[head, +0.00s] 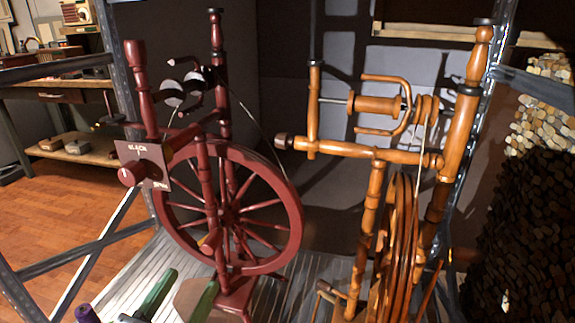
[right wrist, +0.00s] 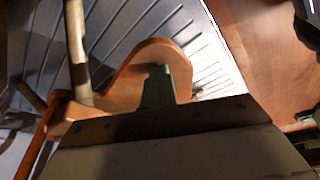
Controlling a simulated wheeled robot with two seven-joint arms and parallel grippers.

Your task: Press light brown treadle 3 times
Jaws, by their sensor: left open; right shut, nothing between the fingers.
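The light brown spinning wheel (head: 400,215) stands at the right in the head view. Its treadle is not clearly visible there. In the right wrist view a rounded light brown wooden board, which looks like the treadle (right wrist: 135,72), lies under my right gripper (right wrist: 158,75). That gripper's green fingers are shut and empty, with the tips over the board; I cannot tell whether they touch it. My left gripper (head: 192,276) is open and empty at the bottom left of the head view, in front of the dark red spinning wheel (head: 225,195).
Both wheels stand on a ribbed metal shelf (head: 300,272) with metal posts at its sides. A sign (head: 157,180) hangs on the red wheel. A stone-like stack (head: 525,200) stands at the right. A wooden bench (head: 75,150) is at the far left.

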